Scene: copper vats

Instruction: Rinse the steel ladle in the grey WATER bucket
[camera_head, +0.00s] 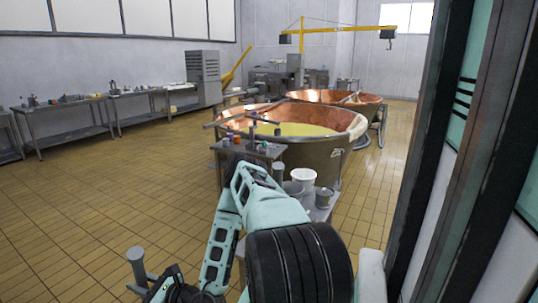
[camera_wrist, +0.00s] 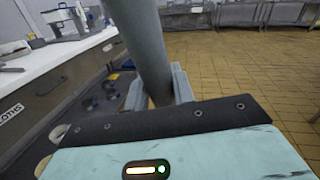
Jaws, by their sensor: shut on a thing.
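My gripper (camera_head: 158,281) is low at the left of my arm in the head view. It is shut on a grey cylindrical shaft, which I take to be the steel ladle (camera_head: 136,262). In the wrist view the shaft (camera_wrist: 145,40) rises between the two fingers (camera_wrist: 158,92) and runs out of the top of the picture; no bowl shows clearly. A grey bucket (camera_head: 293,188) stands on a small table right of my arm, partly hidden; I cannot read a label on it. My gripper is well apart from it.
A white bucket (camera_head: 303,176) and a steel pot (camera_head: 324,196) stand beside the grey bucket. A copper vat (camera_head: 345,123) with yellow liquid is behind them. A dark-framed wall (camera_head: 430,130) closes the right side. The tiled floor (camera_head: 90,200) is clear at left.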

